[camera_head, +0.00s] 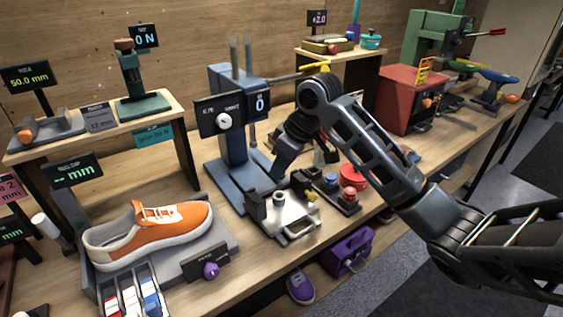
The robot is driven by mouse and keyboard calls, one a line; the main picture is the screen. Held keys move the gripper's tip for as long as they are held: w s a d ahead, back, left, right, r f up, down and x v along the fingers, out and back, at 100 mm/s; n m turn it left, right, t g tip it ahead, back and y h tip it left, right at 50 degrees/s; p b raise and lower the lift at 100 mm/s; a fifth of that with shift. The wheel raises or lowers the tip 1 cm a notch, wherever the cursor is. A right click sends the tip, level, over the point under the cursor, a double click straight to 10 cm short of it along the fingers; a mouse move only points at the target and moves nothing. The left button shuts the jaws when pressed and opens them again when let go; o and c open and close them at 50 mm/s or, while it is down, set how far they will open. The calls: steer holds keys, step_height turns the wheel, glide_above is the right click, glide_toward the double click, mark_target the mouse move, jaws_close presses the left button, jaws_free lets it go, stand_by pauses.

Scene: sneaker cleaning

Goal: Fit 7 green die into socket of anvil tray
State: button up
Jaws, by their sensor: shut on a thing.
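My gripper (279,178) points down in front of the blue press (228,150), just above and behind the pale metal anvil tray (299,226). Its fingertips are small and dark against the press, and the thing between them is hidden. I cannot make out a green die anywhere. The tray has dark blocks at its sides, and a short grey round piece (279,198) shows at its back. I cannot tell if the gripper touches the tray. Right of it, a small dark rack (345,206) holds red and blue round pieces (331,180).
An orange sneaker (150,235) lies on a grey stand at left, behind a divided box (135,300) of coloured pieces. A red round container (354,176) stands right of the rack, below my arm. The bench's front edge runs close to the tray.

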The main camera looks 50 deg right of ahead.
mark_target(282, 177)
steer(key=shift+f+b, duration=0.8)
steer(key=shift+f, duration=0.75)
steer(key=shift+f+b, duration=0.55)
steer(key=shift+f, duration=1.1)
stand_by(1.0)
steer(key=o, duration=1.1)
steer(key=shift+o, duration=0.2)
steer(key=v, duration=0.8)
steer(key=shift+s+f, duration=0.1)
